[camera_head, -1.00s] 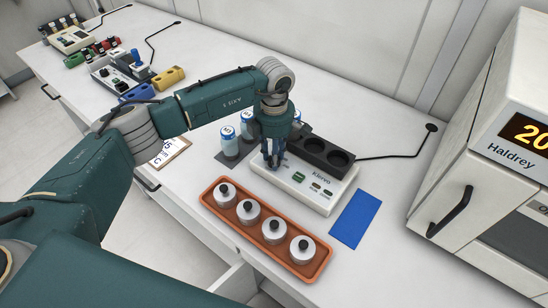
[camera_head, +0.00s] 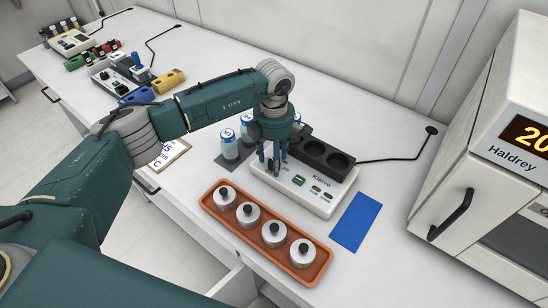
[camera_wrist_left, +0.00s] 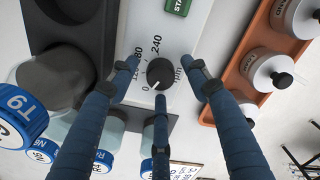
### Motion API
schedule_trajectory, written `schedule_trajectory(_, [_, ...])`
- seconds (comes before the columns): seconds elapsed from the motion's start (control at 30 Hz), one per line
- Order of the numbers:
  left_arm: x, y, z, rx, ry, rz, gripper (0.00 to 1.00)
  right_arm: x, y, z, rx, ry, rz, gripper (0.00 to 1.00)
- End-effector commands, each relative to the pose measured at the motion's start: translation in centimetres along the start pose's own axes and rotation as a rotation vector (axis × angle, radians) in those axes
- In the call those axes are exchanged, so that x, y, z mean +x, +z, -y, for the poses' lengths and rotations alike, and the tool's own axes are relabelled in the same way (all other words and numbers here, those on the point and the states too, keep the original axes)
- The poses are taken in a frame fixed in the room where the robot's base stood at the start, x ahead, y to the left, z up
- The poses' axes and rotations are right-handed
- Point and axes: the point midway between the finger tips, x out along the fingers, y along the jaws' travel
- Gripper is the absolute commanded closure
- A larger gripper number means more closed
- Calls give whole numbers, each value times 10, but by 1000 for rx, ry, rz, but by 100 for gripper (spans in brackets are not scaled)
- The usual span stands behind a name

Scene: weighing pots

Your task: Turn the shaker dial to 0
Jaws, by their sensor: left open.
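The shaker (camera_head: 323,198), a white unit marked "Klervo", stands on the bench with a dark block on its back. Its dial (camera_wrist_left: 160,73) is a round black knob in the left wrist view, with printed numbers including 0, 80 and 240 around it. A pale mark on the knob's lower-left edge points toward the 0 side. My left gripper (camera_head: 272,160) is over the shaker's left end, pointing down. Its three blue fingers are open and spread around the dial, apart from it in the left wrist view. In the head view the fingers hide the dial. My right gripper is out of view.
An orange tray (camera_head: 212,208) with several white lidded pots lies in front of the shaker. Blue-capped bottles (camera_head: 230,146) stand at its left. A blue mat (camera_head: 353,221) lies at right, before the Haldrey oven (camera_head: 500,185). A green START button (camera_wrist_left: 180,5) is near the dial.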

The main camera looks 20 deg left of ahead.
Motion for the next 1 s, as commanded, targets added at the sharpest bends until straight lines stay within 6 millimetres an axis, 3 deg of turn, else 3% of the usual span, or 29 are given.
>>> schedule_trajectory(0.17, [-9,0,0,1,0,0,52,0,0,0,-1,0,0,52])
schedule_trajectory(0.5, [-78,0,-1,0,4,2,52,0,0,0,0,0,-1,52])
schedule_trajectory(0.7, [-109,0,-1,-1,2,0,52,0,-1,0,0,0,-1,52])
schedule_trajectory(1.0, [-120,0,0,0,-1,0,52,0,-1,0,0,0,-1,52])
